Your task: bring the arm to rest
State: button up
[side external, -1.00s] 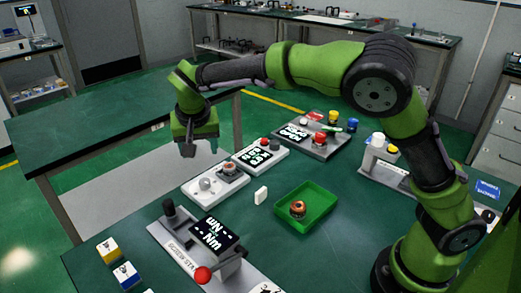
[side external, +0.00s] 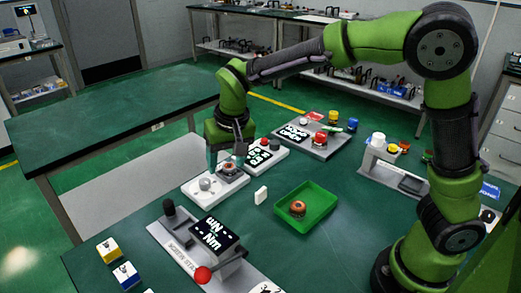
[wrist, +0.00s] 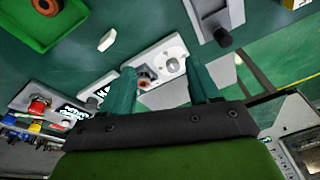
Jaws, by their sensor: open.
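My gripper (side external: 226,156) hangs over the back of the green table, above and behind a white board (side external: 196,191) with a round knob and a small round part. Its two teal fingers are spread apart, and I see nothing between them in the side view. In the wrist view my gripper (wrist: 164,78) also shows its fingers apart, with the white board (wrist: 172,54) beyond them. The small round part lies close to the left finger in that picture, but I cannot tell the distance between them.
A green tray (side external: 330,206) holds a copper-coloured ring (side external: 298,208). A small white block (side external: 261,195) stands left of it. A device with a display (side external: 214,234) is in front. A grey board with coloured buttons (side external: 318,150) is behind. The left table (side external: 110,115) is clear.

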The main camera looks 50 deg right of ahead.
jog(key=s+d+r+t+y, duration=0.1)
jog(key=s+d+r+t, duration=0.1)
jog(key=s, duration=0.7)
jog(key=s+d+r+t+y, duration=0.1)
jog(key=s+d+r, duration=0.4)
jog(key=s, duration=0.5)
jog(key=shift+s+d+r+t, duration=0.15)
jog(key=shift+d+r+t, duration=0.05)
jog(key=shift+d+t, duration=0.65)
